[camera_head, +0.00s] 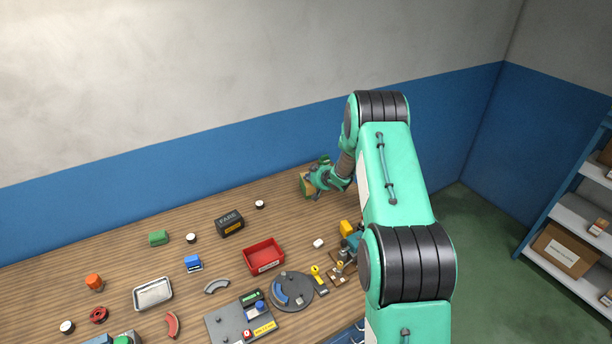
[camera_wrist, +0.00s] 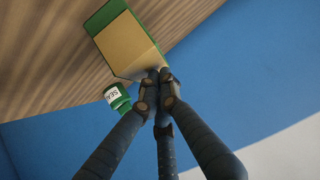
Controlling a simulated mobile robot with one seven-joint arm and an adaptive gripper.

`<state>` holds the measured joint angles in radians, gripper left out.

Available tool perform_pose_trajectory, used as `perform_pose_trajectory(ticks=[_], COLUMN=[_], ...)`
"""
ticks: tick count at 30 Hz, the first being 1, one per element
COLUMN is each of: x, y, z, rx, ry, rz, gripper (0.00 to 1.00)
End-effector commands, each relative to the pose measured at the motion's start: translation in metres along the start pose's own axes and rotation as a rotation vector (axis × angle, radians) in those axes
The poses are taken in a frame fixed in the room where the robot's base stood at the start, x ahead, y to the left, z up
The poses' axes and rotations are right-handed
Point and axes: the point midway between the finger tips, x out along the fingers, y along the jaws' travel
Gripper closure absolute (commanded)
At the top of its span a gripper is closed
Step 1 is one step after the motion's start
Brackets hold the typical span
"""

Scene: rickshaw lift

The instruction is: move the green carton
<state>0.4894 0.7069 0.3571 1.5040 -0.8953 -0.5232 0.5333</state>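A carton with green edges and a tan face (camera_wrist: 128,45) is at the top middle of the wrist view, by the wooden table top. In the head view the carton (camera_head: 306,186) shows at the table's far edge, partly hidden by my gripper. My gripper (camera_head: 317,182) is low beside it. In the wrist view the fingertips of my gripper (camera_wrist: 158,86) are drawn close together at the carton's near corner. Nothing shows clearly between them, and I cannot tell whether they touch the carton.
A green bottle with a white label (camera_wrist: 117,97) stands close beside the carton. A blue wall (camera_head: 260,130) runs behind the table (camera_head: 200,215).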

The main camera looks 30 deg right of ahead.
Motion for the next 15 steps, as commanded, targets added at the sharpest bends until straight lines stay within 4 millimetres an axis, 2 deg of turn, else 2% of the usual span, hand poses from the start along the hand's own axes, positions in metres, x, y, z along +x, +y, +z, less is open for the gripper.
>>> perform_pose_trajectory(ticks=[1, 15], x=[-0.006, -0.082], y=[-0.002, -0.002], z=[0.025, 0.075], rx=[0.008, 0.009], ry=[-0.026, -0.028], rz=[-0.002, -0.001], gripper=[1.0, 1.0])
